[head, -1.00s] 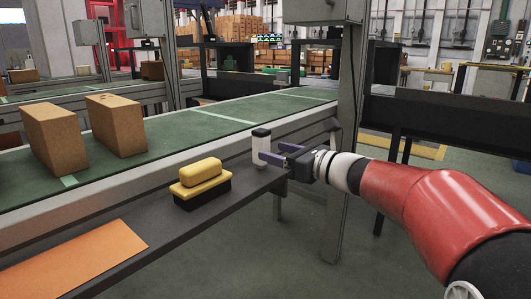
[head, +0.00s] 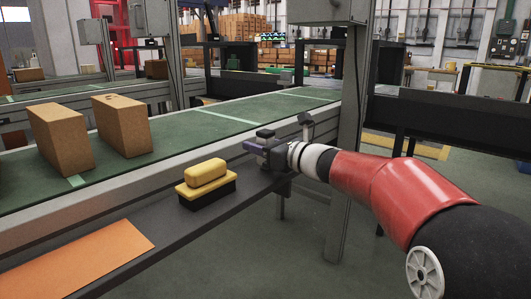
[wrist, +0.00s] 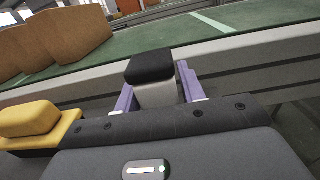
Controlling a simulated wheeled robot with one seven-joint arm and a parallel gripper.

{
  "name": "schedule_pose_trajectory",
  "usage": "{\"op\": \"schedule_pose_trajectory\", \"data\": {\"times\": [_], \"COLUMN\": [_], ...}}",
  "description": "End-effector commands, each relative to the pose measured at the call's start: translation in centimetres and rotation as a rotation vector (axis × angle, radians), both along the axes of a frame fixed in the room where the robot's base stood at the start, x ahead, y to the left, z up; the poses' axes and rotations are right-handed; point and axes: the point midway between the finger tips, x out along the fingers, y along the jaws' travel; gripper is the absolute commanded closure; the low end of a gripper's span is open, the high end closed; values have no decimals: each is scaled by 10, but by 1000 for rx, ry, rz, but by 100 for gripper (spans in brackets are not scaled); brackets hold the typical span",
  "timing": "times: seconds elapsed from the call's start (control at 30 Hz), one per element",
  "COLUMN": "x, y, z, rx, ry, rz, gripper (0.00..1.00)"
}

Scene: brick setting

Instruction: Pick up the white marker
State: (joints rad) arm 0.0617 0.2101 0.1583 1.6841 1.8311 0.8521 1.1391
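The white marker, a thick white block with a black cap, stands upright on the dark shelf (head: 150,238). In the wrist view the marker (wrist: 154,80) is between my gripper's two purple fingers. In the head view only its black cap (head: 265,133) and a little white show above the near finger. My gripper (head: 257,143) reaches in from the right, its fingers on either side of the marker. In the wrist view my gripper (wrist: 157,82) looks open around the marker; whether a finger touches it I cannot tell. The marker's lower part is hidden.
A yellow-topped black block (head: 207,183) sits on the shelf to the left of my gripper. An orange sheet (head: 85,258) lies nearer. Behind runs a green conveyor (head: 185,140) with brown boxes (head: 122,125).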

Motion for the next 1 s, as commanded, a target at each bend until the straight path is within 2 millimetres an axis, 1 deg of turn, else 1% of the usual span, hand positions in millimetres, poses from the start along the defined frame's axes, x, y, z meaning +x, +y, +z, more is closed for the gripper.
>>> {"op": "schedule_pose_trajectory", "data": {"times": [0.03, 0.2, 0.23, 0.47, 0.63, 0.77, 0.87, 0.97, 1.0], "x": [0, 0, 0, 0, 0, 0, 0, 0, 0], "y": [0, 0, 0, 0, 0, 0, 0, 0, 0], "z": [0, 0, 1, 1, 12, 31, 54, 84, 96], "rx": [0, 0, 0, 0, -1, -1, -1, -1, -1], "ry": [0, 0, -1, -1, -4, -6, -7, -7, -7], "rz": [0, 0, 0, 0, 0, 0, 1, 1, 0], "gripper": [67, 89, 92, 92, 92, 92, 92, 92, 92]}}
